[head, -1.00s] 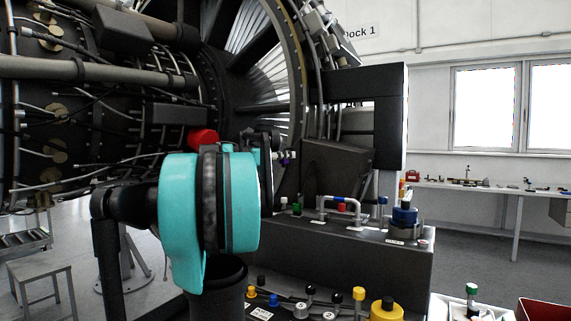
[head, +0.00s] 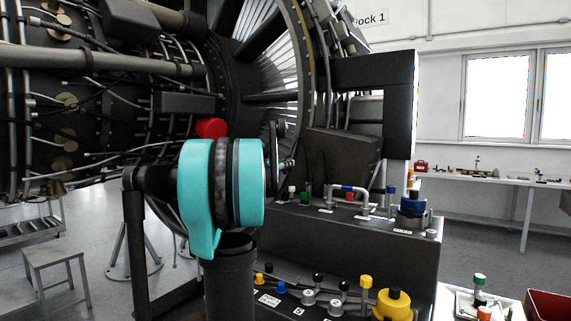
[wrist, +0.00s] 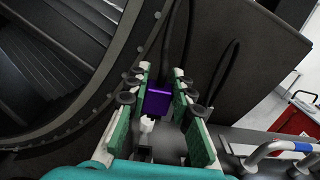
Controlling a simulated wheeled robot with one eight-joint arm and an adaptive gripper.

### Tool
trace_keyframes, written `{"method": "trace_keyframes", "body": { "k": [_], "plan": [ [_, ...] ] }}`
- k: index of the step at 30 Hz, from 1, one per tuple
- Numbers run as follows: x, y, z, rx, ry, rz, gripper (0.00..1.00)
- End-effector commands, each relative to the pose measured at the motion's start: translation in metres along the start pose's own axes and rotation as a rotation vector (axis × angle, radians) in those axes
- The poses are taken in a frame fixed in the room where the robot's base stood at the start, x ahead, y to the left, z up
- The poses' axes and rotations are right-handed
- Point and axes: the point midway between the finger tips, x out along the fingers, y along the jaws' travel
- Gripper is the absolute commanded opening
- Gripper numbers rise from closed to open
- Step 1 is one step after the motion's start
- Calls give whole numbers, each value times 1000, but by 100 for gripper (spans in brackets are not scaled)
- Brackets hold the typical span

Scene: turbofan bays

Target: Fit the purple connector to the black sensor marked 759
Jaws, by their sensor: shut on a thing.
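The purple connector (wrist: 158,99) shows in the wrist view as a purple block between the green-padded fingers of my gripper (wrist: 162,80). My gripper is shut on it. In the wrist view a small white piece (wrist: 148,125) on a dark block shows just below the connector; I cannot tell whether they touch. In the head view my teal arm link hides most of the gripper, which is near the back left of the dark bench. I cannot make out the black sensor marked 759; no label with that number is readable.
The dark bench (head: 270,228) carries a white post (head: 292,191), a green one (head: 305,191), a pipe with a blue band (head: 347,189) and a blue-capped fitting (head: 412,208). A dark slanted panel (head: 343,157) stands behind.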

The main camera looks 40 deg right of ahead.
Motion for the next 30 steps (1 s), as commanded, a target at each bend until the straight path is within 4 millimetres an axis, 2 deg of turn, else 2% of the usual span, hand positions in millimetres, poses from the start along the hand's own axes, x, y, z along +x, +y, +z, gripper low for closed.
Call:
{"method": "trace_keyframes", "body": {
  "k": [15,21,30],
  "plan": [
    [0,0,-40,0,0,-1,0],
    [0,0,-47,0,0,-1,0],
    [0,0,-48,0,0,-1,0]
  ]
}}
